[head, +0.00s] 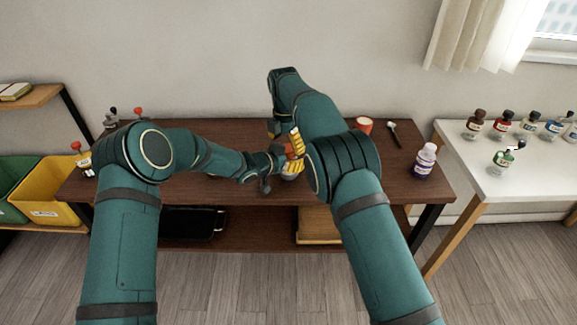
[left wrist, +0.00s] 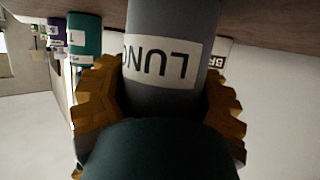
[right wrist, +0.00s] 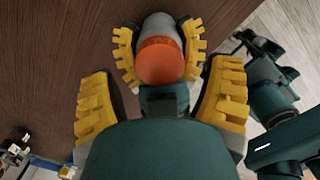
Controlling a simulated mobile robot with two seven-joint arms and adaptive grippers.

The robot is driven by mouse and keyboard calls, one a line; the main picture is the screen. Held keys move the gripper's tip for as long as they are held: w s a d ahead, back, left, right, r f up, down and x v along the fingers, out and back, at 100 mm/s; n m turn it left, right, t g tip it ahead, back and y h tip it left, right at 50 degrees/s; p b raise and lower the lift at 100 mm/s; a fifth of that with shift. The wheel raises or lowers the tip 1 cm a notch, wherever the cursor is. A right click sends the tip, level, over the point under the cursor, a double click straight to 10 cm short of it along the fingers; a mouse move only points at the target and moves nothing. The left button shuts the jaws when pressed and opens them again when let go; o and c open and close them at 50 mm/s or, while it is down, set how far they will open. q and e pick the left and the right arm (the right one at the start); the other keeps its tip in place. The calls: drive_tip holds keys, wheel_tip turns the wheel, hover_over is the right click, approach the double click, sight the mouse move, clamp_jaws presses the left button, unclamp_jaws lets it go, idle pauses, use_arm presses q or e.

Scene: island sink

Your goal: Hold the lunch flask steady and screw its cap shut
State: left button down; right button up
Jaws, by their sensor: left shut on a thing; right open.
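The lunch flask (left wrist: 165,62) is a grey cylinder with a cream label, seen upside down in the left wrist view. My left gripper (head: 292,160) is shut around its body; its yellow fingers stand on both sides of the flask. In the right wrist view, the orange cap (right wrist: 162,62) sits on the flask's end, facing the camera. Whether it is fully tight cannot be told. My right gripper (right wrist: 163,75) is open, with its fingers apart on either side of the cap and not touching it. In the head view my right arm hides most of its gripper.
Several small bottles stand on the white table (head: 540,185). A yellow bin (head: 45,195) is at left.

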drive_tip(key=shift+f, duration=1.1)
drive_tip(key=c, duration=1.3)
drive_tip(key=shift+m, duration=1.7)
drive_tip(key=o, duration=1.3)
drive_tip(key=shift+c, duration=0.2)
drive_tip(key=shift+r, duration=0.1)
